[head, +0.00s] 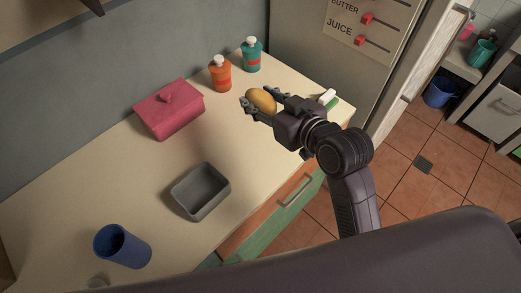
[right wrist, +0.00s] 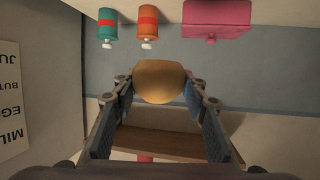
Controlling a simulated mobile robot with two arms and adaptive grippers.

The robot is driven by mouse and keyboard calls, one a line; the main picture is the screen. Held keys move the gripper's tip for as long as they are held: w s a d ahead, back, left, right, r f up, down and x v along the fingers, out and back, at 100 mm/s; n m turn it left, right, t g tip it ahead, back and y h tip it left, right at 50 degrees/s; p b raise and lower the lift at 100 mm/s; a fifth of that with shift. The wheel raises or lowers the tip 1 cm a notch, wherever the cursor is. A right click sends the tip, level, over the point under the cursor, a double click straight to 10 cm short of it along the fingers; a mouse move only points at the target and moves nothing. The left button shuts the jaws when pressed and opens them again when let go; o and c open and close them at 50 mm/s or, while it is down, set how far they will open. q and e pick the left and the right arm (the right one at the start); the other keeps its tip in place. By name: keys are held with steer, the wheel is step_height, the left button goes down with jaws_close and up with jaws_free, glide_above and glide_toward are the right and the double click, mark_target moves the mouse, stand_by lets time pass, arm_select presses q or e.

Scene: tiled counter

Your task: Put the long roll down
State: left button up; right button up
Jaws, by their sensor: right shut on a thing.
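The long roll (head: 262,99) is golden brown and rounded. My right gripper (head: 259,104) is shut on it, with a finger on either side, over the right part of the counter. In the right wrist view the roll (right wrist: 158,80) sits between the fingertips, its near end facing the camera. The roll seems to be held clear of the counter top (head: 130,185), but its height is hard to tell. My left gripper is not in view.
An orange bottle (head: 220,75), a teal bottle (head: 251,56) and a pink lidded box (head: 169,110) stand along the back. A grey open bin (head: 201,191) and a blue cup (head: 122,247) are nearer. A white-and-green item (head: 328,99) lies beside the gripper. Counter between bin and box is bare.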

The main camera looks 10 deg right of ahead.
steer(key=b, duration=0.1)
glide_above(261, 152)
step_height(261, 152, down, 16)
steer(key=shift+f, duration=0.1)
step_height(261, 152, down, 2)
steer(key=shift+f, duration=0.2)
steer(key=shift+w+f, duration=0.1)
steer(key=shift+f, duration=0.35)
steer(key=shift+f, duration=0.2)
steer(key=o, duration=1.2)
steer(key=shift+c, duration=0.2)
